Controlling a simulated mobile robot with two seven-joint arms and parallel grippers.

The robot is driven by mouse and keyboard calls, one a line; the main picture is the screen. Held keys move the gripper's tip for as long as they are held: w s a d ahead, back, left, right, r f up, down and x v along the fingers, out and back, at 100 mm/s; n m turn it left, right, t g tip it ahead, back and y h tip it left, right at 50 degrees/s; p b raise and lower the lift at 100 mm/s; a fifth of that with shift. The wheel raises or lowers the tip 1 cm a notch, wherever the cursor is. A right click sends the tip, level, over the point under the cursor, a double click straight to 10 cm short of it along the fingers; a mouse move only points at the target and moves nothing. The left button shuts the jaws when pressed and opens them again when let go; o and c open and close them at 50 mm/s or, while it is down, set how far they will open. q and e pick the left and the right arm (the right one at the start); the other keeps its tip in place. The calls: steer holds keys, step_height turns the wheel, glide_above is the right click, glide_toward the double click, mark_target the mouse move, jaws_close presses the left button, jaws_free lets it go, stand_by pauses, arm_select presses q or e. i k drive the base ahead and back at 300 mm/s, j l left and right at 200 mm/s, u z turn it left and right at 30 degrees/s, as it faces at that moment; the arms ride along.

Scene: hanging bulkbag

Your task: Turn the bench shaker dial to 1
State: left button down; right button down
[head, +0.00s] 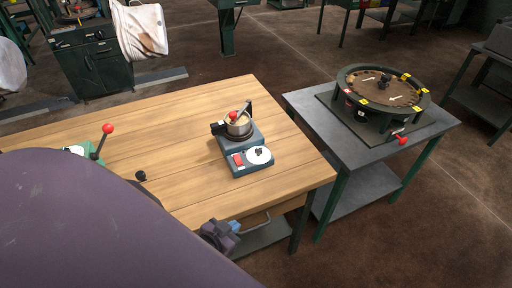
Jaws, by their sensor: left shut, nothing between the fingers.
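The bench shaker (238,172) is a blue-grey device on the wooden bench, with a small metal pot (238,126) clamped on its top. A white round dial (259,155) with a dark knob in its middle sits on its front right, beside a red switch (238,160). The dial's markings are too small to read. My left gripper (234,227) is shut and empty, low at the bench's front edge near a drawer handle, apart from and below the shaker. My right gripper is not in view.
The wooden bench (180,115) is clear around the shaker. A red-knobbed lever (107,129) stands at the left, partly hidden by my arm. A grey metal table (310,106) at the right bears a round ring-shaped fixture (350,113). The drawer handle (258,226) juts from the bench front.

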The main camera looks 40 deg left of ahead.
mark_target(258, 150)
steer(key=k+j+u, duration=0.15)
steer(key=k+u, duration=0.2)
steer(key=k, duration=0.3)
steer(key=u, duration=1.35)
steer(key=i+l, duration=0.15)
steer(key=l, duration=0.2)
steer(key=i+l+u, duration=0.1)
steer(key=l, duration=0.25)
steer(key=i+l+u, duration=0.1)
steer(key=l, duration=0.25)
steer(key=i+l, duration=0.15)
steer(key=l, duration=0.25)
